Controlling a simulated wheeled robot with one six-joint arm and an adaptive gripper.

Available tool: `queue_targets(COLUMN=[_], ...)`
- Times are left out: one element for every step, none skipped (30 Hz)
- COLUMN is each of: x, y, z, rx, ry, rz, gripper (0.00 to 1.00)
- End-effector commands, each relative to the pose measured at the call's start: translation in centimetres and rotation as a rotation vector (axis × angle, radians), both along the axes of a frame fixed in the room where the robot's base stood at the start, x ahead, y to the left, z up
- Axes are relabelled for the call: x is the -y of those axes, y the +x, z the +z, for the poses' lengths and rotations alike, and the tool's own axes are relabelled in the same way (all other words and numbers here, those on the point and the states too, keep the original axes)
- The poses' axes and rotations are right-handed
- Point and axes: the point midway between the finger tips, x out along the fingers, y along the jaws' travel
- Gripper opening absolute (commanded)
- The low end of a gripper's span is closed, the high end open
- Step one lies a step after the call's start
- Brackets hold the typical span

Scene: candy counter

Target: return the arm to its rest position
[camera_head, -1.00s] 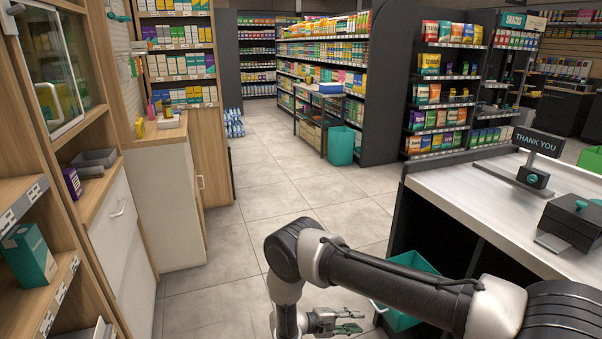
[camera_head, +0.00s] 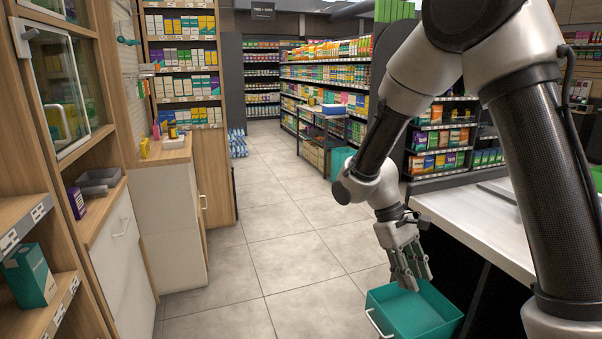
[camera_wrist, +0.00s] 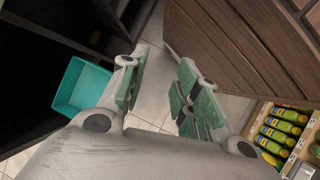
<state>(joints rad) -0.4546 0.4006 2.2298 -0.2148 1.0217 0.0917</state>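My gripper (camera_head: 412,274) hangs at the end of my bent arm, fingers pointing down, in the right half of the head view. In that view its fingertips overlap the far part of a teal bin (camera_head: 432,323) on the floor; I cannot tell the height between them. In the wrist view my gripper (camera_wrist: 160,92) has its green-padded fingers apart, with bare floor tiles showing between them. It is open and holds nothing. The arm's upper links cover part of the shelves and counter.
A white-topped counter (camera_head: 482,222) stands at the right, close to the arm. Wooden shelving and a cabinet (camera_head: 122,245) line the left. The tiled aisle (camera_head: 270,235) between them is clear. The teal bin also shows in the wrist view (camera_wrist: 84,88).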

Motion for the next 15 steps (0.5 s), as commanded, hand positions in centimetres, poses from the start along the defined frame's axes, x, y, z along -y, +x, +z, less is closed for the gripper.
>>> queue_targets(x=[0.8, 1.2, 1.8, 2.2, 2.7, 3.2, 3.6, 4.0, 4.6, 5.0, 5.3, 5.9, 6.3, 6.7, 7.2], y=[-0.8, -1.4, -2.1, -2.7, -3.3, -4.2, -4.8, -5.4, -6.3, -6.9, -7.6, -8.4, -9.0, -9.6, -10.4], z=[2.1, 3.1, 4.4, 5.3, 6.2, 7.3, 8.2, 8.9, 9.9, 10.6, 11.3, 12.2, 12.8, 13.4, 14.2], rx=[0.039, 0.062, 0.092, 0.116, 0.141, 0.176, 0.204, 0.232, 0.272, 0.303, 0.333, 0.376, 0.409, 0.442, 0.487], ry=[0.045, 0.071, 0.105, 0.129, 0.152, 0.181, 0.201, 0.221, 0.246, 0.263, 0.28, 0.3, 0.315, 0.327, 0.343], rz=[-0.031, -0.048, -0.072, -0.09, -0.108, -0.132, -0.153, -0.173, -0.2, -0.223, -0.244, -0.273, -0.293, -0.313, -0.336], gripper=[0.32, 0.32, 0.32, 0.32, 0.32, 0.32, 0.32, 0.32, 0.32, 0.32, 0.32, 0.32, 0.32, 0.32, 0.32])
